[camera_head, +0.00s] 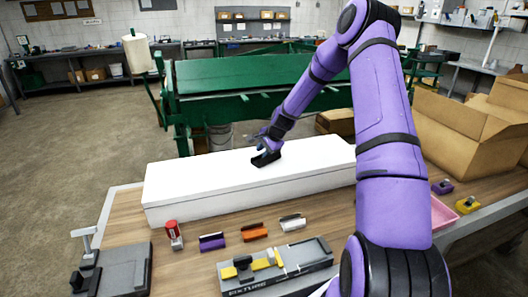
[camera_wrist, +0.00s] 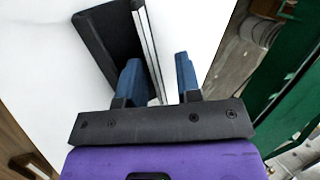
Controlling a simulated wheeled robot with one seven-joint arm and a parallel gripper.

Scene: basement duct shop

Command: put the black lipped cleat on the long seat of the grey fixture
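The black lipped cleat (camera_head: 266,159) lies on top of the long white box, under my gripper (camera_head: 268,149). In the wrist view the black cleat (camera_wrist: 104,42) runs diagonally, with a pale stripe along its right edge. My gripper (camera_wrist: 157,60) has two blue fingers standing apart, one over the cleat's dark side and one right of the stripe. White surface shows between the stripe and the right finger. The grey fixture (camera_head: 247,287) is at the front of the bench, with yellow parts and a small black block on it.
The white box (camera_head: 180,207) fills the back of the wooden bench. Purple (camera_head: 212,242), orange (camera_head: 254,233) and grey (camera_head: 292,223) pieces and a red-topped item (camera_head: 173,233) stand between box and fixture. A grey clamp block (camera_head: 124,272) is left; a pink tray (camera_head: 441,215) and cardboard box (camera_head: 465,130) are right.

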